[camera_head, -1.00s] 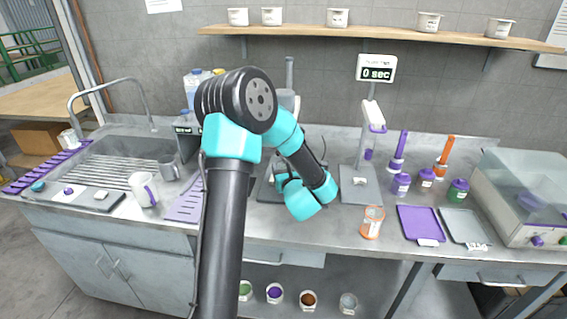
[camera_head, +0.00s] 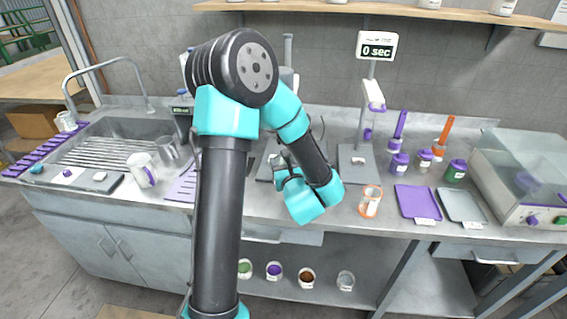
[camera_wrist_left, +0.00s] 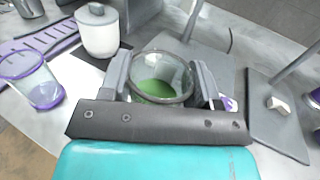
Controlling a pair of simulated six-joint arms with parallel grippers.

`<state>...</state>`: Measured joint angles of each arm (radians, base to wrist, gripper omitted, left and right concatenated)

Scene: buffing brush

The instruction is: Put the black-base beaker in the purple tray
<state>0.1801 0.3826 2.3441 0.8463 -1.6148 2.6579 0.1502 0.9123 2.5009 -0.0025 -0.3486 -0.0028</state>
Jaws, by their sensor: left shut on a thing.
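My left gripper (camera_head: 287,176) is mostly hidden behind its own turquoise wrist in the head view. In the left wrist view its two fingers (camera_wrist_left: 163,66) are shut on a clear beaker (camera_wrist_left: 161,88) with a dark grey rim and green contents. The beaker's base is hidden below the gripper body, so I cannot tell its colour or whether it touches the counter. The purple tray (camera_head: 418,203) lies empty on the counter, well to the right of the gripper. My right gripper is not in view.
An orange-trimmed beaker (camera_head: 370,201) stands just left of the purple tray. A grey tray (camera_head: 461,206) lies to its right. A timer stand (camera_head: 357,162) rises behind. A purple-trimmed beaker (camera_wrist_left: 30,82) and a white jar (camera_wrist_left: 98,32) stand left of my gripper.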

